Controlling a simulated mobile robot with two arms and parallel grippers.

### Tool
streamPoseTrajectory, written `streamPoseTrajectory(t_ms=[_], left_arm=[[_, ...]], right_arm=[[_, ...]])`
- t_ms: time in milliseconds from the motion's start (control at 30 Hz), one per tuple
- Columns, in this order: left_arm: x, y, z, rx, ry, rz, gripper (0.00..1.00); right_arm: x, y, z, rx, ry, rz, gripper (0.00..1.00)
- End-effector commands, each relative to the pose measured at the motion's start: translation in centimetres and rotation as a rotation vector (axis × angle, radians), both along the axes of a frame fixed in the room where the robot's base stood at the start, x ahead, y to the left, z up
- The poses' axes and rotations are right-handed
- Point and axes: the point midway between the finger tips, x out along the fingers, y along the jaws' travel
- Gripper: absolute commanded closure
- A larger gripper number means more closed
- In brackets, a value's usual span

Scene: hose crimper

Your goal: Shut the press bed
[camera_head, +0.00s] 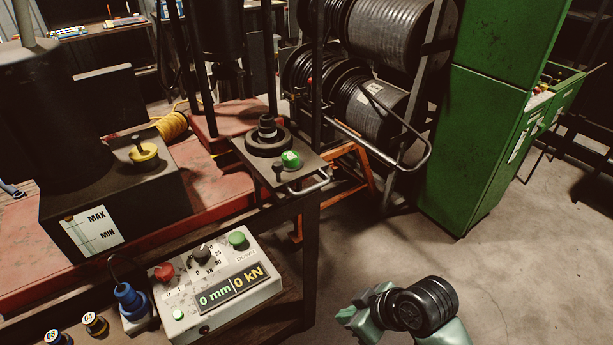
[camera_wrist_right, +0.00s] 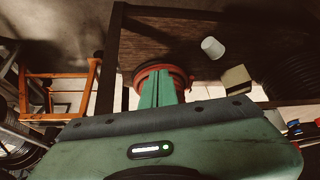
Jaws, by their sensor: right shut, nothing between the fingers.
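The press bed (camera_head: 305,163) is a dark plate that sticks out from the red press frame in the head view. It has a metal handle (camera_head: 309,186) on its front edge. A black stepped ring die (camera_head: 267,140) and a green knob (camera_head: 291,158) sit on it. My right gripper (camera_head: 352,316) is low at the bottom right of the head view, apart from the bed and handle. In the right wrist view its fingers (camera_wrist_right: 158,88) are together and empty. The bed cannot be made out in that view. My left gripper is not in view.
Hose reels (camera_head: 378,105) on an orange-footed rack and a green cabinet (camera_head: 492,110) stand behind. The floor at right is clear. A reddish round thing (camera_wrist_right: 184,74) shows behind my fingers.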

Motion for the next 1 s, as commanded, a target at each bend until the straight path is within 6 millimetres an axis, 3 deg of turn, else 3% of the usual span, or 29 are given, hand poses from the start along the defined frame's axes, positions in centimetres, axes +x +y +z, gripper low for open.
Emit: streamPoseTrajectory(t_ms=[100,300,600,800,900,1000], left_arm=[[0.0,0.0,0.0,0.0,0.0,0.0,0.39],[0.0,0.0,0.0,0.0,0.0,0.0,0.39],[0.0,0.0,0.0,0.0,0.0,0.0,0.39],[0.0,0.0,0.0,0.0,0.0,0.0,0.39],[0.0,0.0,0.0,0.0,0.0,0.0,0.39],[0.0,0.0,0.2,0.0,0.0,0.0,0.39]], right_arm=[[3.3,2.3,3.4,-0.005,-0.08,0.204,1.0],[8.5,4.9,9.5,-0.041,-0.201,0.552,1.0],[15.0,4.4,21.3,-0.11,-0.355,0.914,1.0],[16.9,3.4,27.7,-0.128,-0.429,1.024,1.0],[17.2,3.2,29.2,-0.129,-0.448,1.046,1.0],[17.4,3.3,29.4,-0.128,-0.452,1.054,1.0]])
